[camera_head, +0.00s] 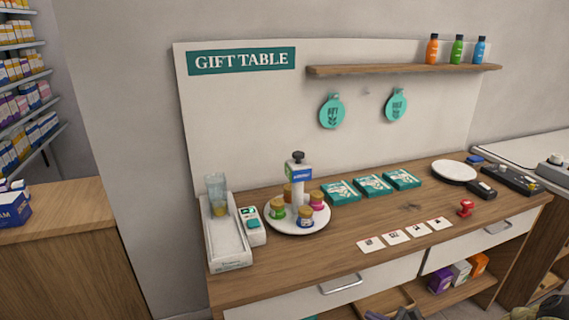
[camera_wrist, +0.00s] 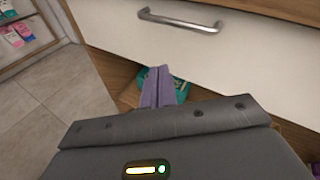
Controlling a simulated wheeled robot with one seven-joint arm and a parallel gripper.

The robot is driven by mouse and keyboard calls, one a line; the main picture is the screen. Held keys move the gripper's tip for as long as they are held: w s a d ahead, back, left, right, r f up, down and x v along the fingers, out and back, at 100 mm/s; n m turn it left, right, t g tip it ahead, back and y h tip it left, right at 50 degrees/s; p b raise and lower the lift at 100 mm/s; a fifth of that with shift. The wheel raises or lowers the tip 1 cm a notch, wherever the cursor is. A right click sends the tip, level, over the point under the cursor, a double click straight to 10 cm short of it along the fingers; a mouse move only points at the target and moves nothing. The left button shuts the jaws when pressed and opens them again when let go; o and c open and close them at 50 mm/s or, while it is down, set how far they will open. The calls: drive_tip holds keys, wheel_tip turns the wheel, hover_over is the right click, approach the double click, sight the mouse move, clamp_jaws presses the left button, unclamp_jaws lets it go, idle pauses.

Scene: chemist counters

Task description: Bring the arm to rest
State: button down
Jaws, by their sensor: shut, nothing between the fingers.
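My gripper (camera_wrist: 157,85) shows in the wrist view with its two purple-grey fingers together and nothing between them. It is below a white drawer front with a metal handle (camera_wrist: 180,20), and a teal box (camera_wrist: 182,88) shows behind the fingers in the open space under the drawer. Whether the fingers touch anything there I cannot tell. In the head view I cannot make out the gripper clearly; dark shapes at the lower edge are too cut off to tell.
The wooden gift table (camera_head: 345,230) holds a white round stand (camera_head: 290,226) with several jars, a white tray (camera_head: 235,252), teal boxes (camera_head: 374,185), small cards and a red stamp (camera_head: 466,208). Its lower shelf holds coloured boxes (camera_head: 461,272). Floor tiles (camera_wrist: 60,115) are clear at left in the wrist view.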

drive_tip(key=s+a+r+n+g+h+p, duration=0.3)
drive_tip(key=s+a+r+n+g+h, duration=0.1)
drive_tip(key=s+a+r+n+g, duration=0.8)
drive_tip(key=s+r+n+t+h+p, duration=0.2)
drive_tip(key=r+n+h, duration=0.1)
drive_tip(key=r+n, duration=0.3)
drive_tip(key=s+r+n+t+h+p, duration=0.2)
drive_tip(key=r+n+h, duration=0.2)
drive_tip(key=r, duration=0.5)
drive_tip(key=shift+s+d+r+n+p, duration=0.25)
drive_tip(key=shift+d+r+n+p, duration=0.1)
drive_tip(key=shift+n, duration=0.65)
